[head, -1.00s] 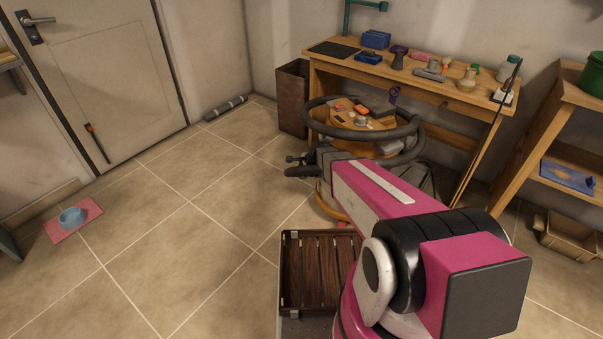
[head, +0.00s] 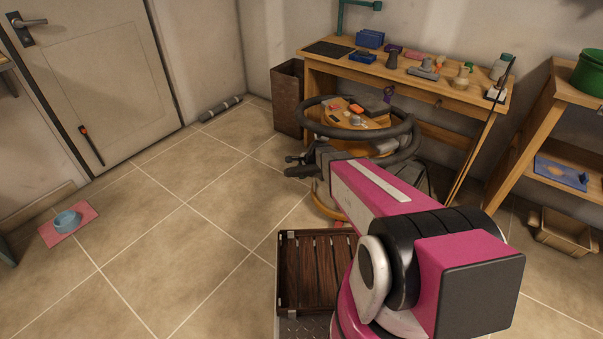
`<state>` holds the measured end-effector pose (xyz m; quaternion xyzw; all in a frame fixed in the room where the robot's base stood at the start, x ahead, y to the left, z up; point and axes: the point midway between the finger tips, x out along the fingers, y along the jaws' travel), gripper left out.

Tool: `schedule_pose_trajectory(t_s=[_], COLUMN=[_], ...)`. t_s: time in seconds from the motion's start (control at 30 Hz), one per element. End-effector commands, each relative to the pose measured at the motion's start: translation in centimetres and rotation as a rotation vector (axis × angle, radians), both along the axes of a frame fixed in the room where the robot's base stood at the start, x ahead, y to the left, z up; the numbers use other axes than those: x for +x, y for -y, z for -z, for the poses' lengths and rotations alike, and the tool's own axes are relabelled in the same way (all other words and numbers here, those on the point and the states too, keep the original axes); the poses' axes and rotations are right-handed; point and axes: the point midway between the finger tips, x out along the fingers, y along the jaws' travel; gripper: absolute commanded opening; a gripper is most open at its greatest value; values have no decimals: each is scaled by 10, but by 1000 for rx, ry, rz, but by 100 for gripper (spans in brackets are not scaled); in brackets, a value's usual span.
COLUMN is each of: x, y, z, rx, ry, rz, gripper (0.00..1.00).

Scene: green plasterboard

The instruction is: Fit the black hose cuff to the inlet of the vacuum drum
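The vacuum drum (head: 326,203) stands on the floor ahead, orange low down, mostly hidden behind my pink arm. A thick dark grey hose (head: 398,139) loops around its top. Small loose items lie on the drum's orange-brown top (head: 341,119). My gripper (head: 298,165) is at the far end of my arm, at the drum's left side, small and dark. Dark parts there run together, so I cannot tell whether its fingers are open or hold the black hose cuff. I cannot make out the cuff or the inlet for certain.
A slatted wooden crate (head: 312,272) lies close in front, left of my arm. A workbench (head: 452,93) with tools stands behind the drum, a brown bin (head: 287,98) to its left. A shelf (head: 522,138) stands at right.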

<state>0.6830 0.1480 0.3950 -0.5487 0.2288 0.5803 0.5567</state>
Motion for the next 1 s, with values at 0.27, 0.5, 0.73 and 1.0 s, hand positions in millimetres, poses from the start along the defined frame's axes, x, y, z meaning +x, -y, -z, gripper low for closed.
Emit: schedule_pose_trajectory(t_s=[0.27,0.5,0.73,1.0], x=[1,-1,-11,-21], y=[1,3,18,37], z=[1,-5,-39,-80], rx=[-2,-1,-2,-1], ry=[1,1,2,1], rz=[1,1,3,1], gripper=[64,64,64,64])
